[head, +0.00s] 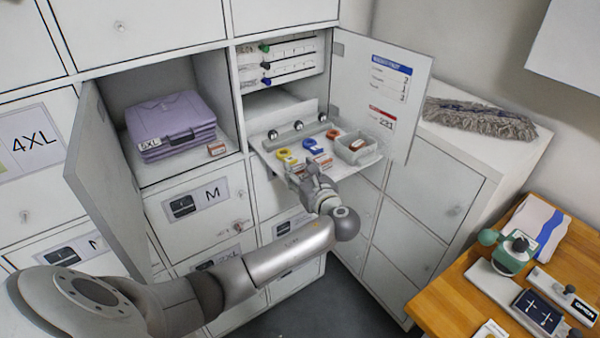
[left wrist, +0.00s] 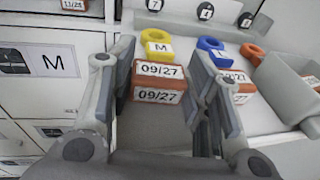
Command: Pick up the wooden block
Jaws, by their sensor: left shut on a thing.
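The small orange-brown block (left wrist: 158,83), which I take for the wooden block, has white labels reading 09/27 on its top and front. In the left wrist view it sits between the two fingers of my left gripper (left wrist: 160,100), which are shut on it. In the head view my left gripper (head: 311,172) is at the front of the pulled-out shelf (head: 272,150); its fingers partly cover the block there. I cannot tell whether the block still touches the shelf. My right gripper is not in view.
A yellow ring tag (left wrist: 157,37) marked M lies just behind the block. A blue ring tag (left wrist: 212,45), another labelled block (left wrist: 242,88) and a grey bin (left wrist: 288,88) are to the right. An open locker door (head: 375,95) stands right of the shelf.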

